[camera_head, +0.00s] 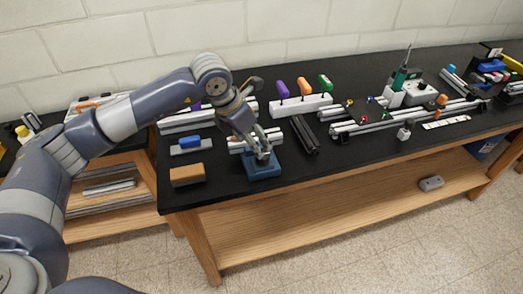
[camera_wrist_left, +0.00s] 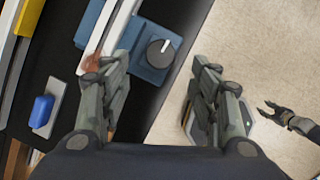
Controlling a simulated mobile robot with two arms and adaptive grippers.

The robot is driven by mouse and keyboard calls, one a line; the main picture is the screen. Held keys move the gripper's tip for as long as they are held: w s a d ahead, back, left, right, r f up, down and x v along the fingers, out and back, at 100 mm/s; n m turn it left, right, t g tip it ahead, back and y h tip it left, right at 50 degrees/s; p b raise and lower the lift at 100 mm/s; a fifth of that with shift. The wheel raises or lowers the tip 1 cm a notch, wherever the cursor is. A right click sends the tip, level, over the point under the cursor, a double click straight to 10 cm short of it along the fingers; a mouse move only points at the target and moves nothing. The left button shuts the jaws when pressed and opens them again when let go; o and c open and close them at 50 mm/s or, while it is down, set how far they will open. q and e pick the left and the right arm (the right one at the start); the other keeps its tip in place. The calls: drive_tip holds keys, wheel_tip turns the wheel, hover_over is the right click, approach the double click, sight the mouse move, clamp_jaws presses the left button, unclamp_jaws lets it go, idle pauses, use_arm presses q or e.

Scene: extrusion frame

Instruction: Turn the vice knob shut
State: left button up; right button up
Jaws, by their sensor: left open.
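The blue vice (camera_head: 263,171) stands at the front edge of the black bench, and it also shows in the left wrist view (camera_wrist_left: 151,72). Its round black knob (camera_wrist_left: 160,53) has a white pointer line and faces the wrist camera. A silver bar (camera_wrist_left: 110,32) lies between the blue parts of the vice. My left gripper (camera_head: 262,152) is over the vice in the head view. In the left wrist view its fingers (camera_wrist_left: 160,65) are spread wide, one each side of the knob, with nothing between them gripped. My right gripper (camera_wrist_left: 265,108) shows at the right, fingers apart, empty over the floor.
A brown block (camera_head: 187,175) and a blue-topped eraser-like piece (camera_head: 190,142) lie left of the vice. Dark bars (camera_head: 305,134) and a white holder with coloured-handled tools (camera_head: 300,105) are to the right and behind.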

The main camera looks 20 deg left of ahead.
sight(265, 160)
use_arm(q)
drive_tip(key=p+x, duration=0.2)
drive_tip(key=x, duration=0.6)
drive_tip(key=shift+c, duration=0.6)
drive_tip(key=c, duration=0.9)
